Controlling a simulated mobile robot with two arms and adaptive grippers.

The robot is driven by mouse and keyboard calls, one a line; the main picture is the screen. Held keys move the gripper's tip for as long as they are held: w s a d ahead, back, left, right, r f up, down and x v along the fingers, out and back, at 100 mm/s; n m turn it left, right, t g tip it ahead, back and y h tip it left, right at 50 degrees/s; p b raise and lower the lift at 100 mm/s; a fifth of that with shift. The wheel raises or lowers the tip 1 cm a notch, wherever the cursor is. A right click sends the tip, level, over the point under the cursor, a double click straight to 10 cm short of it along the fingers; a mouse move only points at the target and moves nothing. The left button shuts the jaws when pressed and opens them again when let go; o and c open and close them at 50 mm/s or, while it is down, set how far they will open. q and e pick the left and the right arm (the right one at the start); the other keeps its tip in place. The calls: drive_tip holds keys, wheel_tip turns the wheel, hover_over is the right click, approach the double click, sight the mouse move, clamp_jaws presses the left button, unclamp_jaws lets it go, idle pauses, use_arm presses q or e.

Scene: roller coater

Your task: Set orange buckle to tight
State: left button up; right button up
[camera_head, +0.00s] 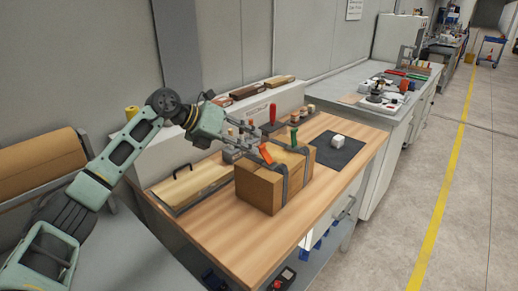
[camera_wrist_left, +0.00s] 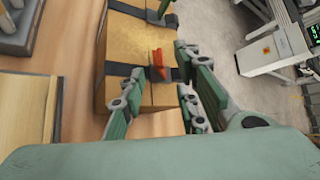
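A brown cardboard box (camera_head: 258,190) stands on the wooden workbench, with two dark straps around it. The orange buckle (camera_head: 266,154) sits on the nearer strap at the box's top, its lever standing up at a tilt. It also shows in the left wrist view (camera_wrist_left: 157,59). A green buckle (camera_head: 294,137) is on the other strap. My left gripper (camera_head: 258,143) is just above the box by the orange buckle. My right gripper is not in view.
A dark mat (camera_head: 336,151) with a white block (camera_head: 338,141) lies right of the box. A board with a handle (camera_head: 186,184) lies to its left. A red-handled tool (camera_head: 272,113) stands behind. The bench's front strip is clear.

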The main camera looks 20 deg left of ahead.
use_arm(q)
drive_tip(key=v, duration=0.5)
